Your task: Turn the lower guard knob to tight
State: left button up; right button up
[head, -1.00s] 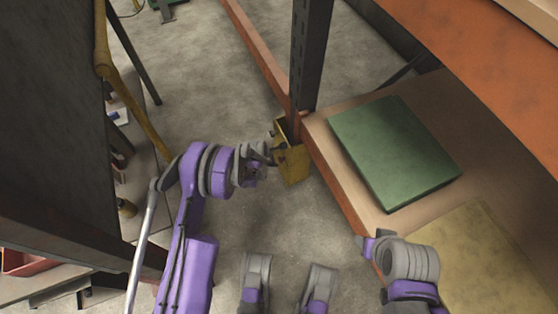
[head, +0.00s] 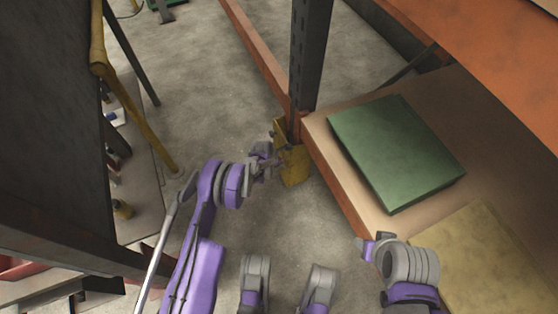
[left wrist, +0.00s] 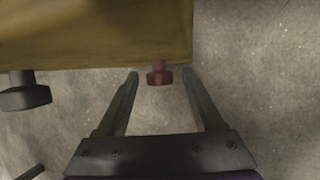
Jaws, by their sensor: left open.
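The yellow guard (head: 294,174) stands at the foot of the dark rack post in the head view. Its yellow face (left wrist: 95,35) fills the upper left of the left wrist view. A red knob (left wrist: 159,74) sticks out from the guard's edge, and a dark knob (left wrist: 25,92) sticks out farther left. My left gripper (left wrist: 160,75) is open, with a finger on each side of the red knob and a visible gap on both sides. In the head view the left gripper (head: 275,157) is at the guard and hides part of it. My right gripper's fingers cannot be made out.
The rack's lower shelf (head: 345,190) runs close to the right of the guard, with a green box (head: 396,152) on it. The dark post (head: 311,55) rises behind the guard. A yellow rail (head: 140,110) stands at the left. Concrete floor (head: 195,95) is clear between them.

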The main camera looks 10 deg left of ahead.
pick_arm(q)
grip_shut()
dwell(0.3)
jog(key=shift+s+d+f+m+t+y, duration=0.15)
jog(key=shift+t+y, duration=0.15)
jog(key=shift+t, duration=0.2)
jog(key=shift+s+d+r+m+t+y, duration=0.15)
jog(key=shift+t+y, duration=0.15)
jog(key=shift+t, duration=0.2)
jog(key=shift+s+f+m+t+y, duration=0.2)
jog(key=shift+t+y, duration=0.25)
jog(key=shift+t, duration=0.45)
jog(key=shift+w+f+m+t+y, duration=0.1)
jog(key=shift+m+t+y, duration=0.3)
jog(key=shift+t, duration=0.5)
